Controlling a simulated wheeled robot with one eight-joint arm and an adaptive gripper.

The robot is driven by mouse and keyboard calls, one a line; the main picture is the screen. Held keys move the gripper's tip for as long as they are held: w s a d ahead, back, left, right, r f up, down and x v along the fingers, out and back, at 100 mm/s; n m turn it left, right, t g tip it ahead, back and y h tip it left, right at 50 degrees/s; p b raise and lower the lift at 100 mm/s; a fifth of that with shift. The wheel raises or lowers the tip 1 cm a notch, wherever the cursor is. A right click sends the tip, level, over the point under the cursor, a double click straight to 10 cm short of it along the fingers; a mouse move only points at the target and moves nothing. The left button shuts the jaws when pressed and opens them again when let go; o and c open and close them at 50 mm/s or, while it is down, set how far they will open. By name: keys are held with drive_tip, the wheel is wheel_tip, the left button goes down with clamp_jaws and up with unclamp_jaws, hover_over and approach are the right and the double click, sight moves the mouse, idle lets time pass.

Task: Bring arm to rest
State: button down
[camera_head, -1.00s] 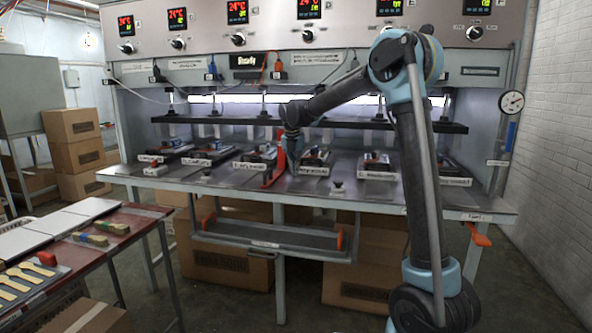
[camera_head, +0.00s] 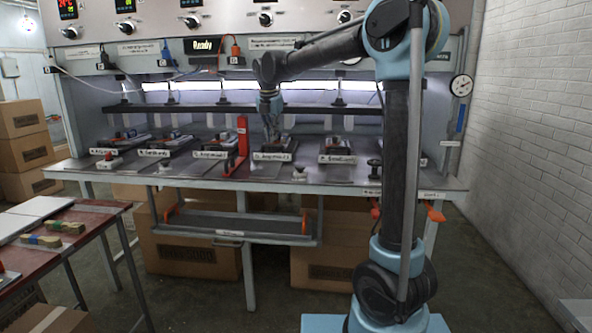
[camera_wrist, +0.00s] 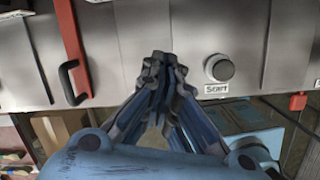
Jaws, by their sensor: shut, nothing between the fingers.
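My gripper (camera_head: 270,128) hangs from my bent arm in front of the press, over the front of its metal work surface, just right of a red upright lever (camera_head: 242,138). In the wrist view my gripper (camera_wrist: 160,62) has its fingertips together with nothing between them.
The press (camera_head: 340,185) has several mold stations along its surface. A tray shelf (camera_head: 235,225) hangs below its front edge. A red-topped table (camera_head: 85,235) stands at the left, cardboard boxes (camera_head: 195,258) sit under the press, and a white brick wall (camera_head: 530,150) is at the right.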

drive_tip(key=s+d+f+m, duration=0.3)
drive_tip(key=s+d+m, duration=0.55)
drive_tip(key=d, duration=0.25)
drive_tip(key=s+d+f+m, duration=0.4)
drive_tip(key=s+d+m, duration=0.4)
drive_tip(key=d, duration=0.4)
drive_tip(key=s+d+f+m, duration=0.4)
drive_tip(key=s+f+m, duration=0.3)
drive_tip(key=s+f, duration=0.2)
drive_tip(key=s+d+f+m, duration=0.5)
drive_tip(key=s+f+m, duration=0.2)
drive_tip(key=s+f, duration=0.2)
drive_tip(key=shift+s+m, duration=0.35)
drive_tip(key=shift+s, duration=0.9)
drive_tip(key=shift+f, duration=0.1)
drive_tip(key=shift+w+d+f, duration=0.1)
drive_tip(key=shift+w+f, duration=0.1)
drive_tip(key=shift+w, duration=0.2)
